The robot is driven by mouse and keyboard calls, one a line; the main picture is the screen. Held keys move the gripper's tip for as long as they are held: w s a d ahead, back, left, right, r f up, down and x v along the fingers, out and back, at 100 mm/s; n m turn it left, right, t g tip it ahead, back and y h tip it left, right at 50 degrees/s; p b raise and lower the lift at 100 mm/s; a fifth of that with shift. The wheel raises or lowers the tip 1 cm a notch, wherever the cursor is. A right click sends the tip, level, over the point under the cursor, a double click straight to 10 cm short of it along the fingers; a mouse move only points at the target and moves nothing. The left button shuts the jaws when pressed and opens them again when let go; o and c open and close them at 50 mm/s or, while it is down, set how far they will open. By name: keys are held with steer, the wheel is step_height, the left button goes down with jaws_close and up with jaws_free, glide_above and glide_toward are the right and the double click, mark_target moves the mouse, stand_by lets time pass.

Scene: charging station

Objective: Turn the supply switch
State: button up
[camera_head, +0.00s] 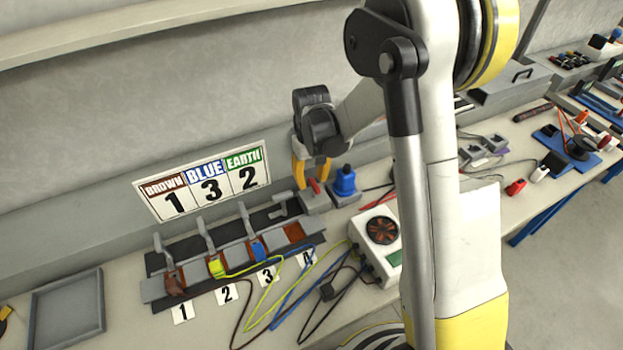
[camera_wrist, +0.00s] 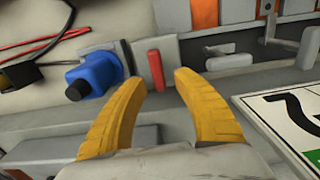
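The supply switch appears to be the red lever (camera_head: 314,186) on a small grey box (camera_head: 316,203) beside a blue plug (camera_head: 345,182). In the wrist view the red lever (camera_wrist: 156,69) stands upright in the picture, just beyond the gap between my fingertips. My gripper (camera_head: 311,180) is above the box, pointing down at it. In the wrist view my gripper's yellow fingers (camera_wrist: 158,82) are apart with nothing between them. I cannot tell whether a finger touches the lever. The blue plug (camera_wrist: 95,75) is close to the left finger.
A row of lever clamps (camera_head: 215,265) with brown, yellow and blue connectors lies left of the box. A sign (camera_head: 205,182) reading brown 1, blue 3, earth 2 stands behind it. A white fan unit (camera_head: 380,235) and loose cables are in front. An empty grey tray (camera_head: 68,310) lies far left.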

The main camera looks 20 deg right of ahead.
jaws_close()
steer(key=shift+d+m, duration=0.1)
steer(key=shift+m, duration=0.3)
steer(key=m+b, duration=0.1)
steer(key=m, duration=0.2)
steer(key=shift+d, duration=0.2)
steer(key=m, duration=0.3)
steer(key=shift+s+d+m, duration=0.1)
steer(key=shift+d+m, duration=0.15)
steer(key=shift+m, duration=0.05)
steer(key=m, duration=0.3)
steer(key=m+b, duration=0.1)
steer(key=m, duration=0.1)
steer(key=shift+s+d, duration=0.3)
steer(key=shift+d, duration=0.05)
steer(key=m, duration=0.5)
steer(key=shift+s+d+b, duration=0.15)
steer(key=shift+s+b, duration=0.15)
steer(key=shift+s, duration=0.05)
steer(key=shift+m, duration=0.4)
